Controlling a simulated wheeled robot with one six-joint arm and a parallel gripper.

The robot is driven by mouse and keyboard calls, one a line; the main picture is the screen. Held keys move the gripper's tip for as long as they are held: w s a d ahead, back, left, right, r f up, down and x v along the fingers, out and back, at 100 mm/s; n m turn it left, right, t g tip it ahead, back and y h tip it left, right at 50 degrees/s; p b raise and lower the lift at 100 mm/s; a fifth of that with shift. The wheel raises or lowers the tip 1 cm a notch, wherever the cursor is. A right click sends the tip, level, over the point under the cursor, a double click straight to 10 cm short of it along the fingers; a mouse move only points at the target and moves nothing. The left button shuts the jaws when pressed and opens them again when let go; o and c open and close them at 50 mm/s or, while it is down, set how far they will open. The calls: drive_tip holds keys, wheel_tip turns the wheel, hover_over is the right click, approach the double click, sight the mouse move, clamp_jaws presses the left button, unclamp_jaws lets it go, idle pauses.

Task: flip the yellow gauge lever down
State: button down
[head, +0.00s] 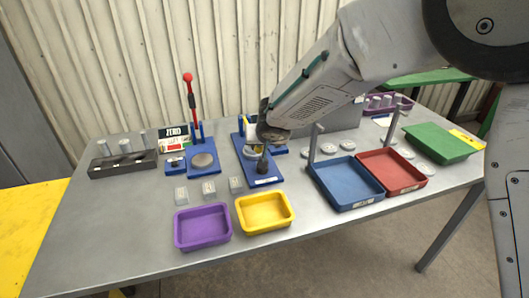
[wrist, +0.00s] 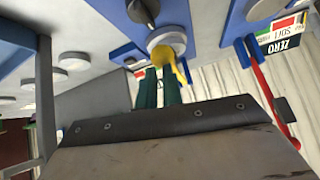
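The yellow lever (wrist: 178,66) shows in the wrist view, on a round-faced fixture with a blue base. It lies right by the tips of my gripper (wrist: 160,72), beside the right-hand finger. I cannot tell whether they touch. The two dark green fingers are close together with a narrow gap, and I see nothing held between them. In the head view the blue gauge base (head: 264,179) stands mid-table, and my wrist covers its upper part, the fingers and most of the lever.
A similar blue fixture with an upright red lever (head: 192,103) and a ZERO card (head: 173,138) stands to the left. In front are clear blocks, a purple tray (head: 203,246) and a yellow tray (head: 265,228). Blue (head: 345,205) and red (head: 394,189) trays stand to the right.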

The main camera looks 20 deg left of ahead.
drive_tip(key=s+d, duration=0.4)
drive_tip(key=s, duration=0.4)
drive_tip(key=shift+d+r, duration=0.3)
drive_tip(key=shift+r, duration=0.15)
idle(0.5)
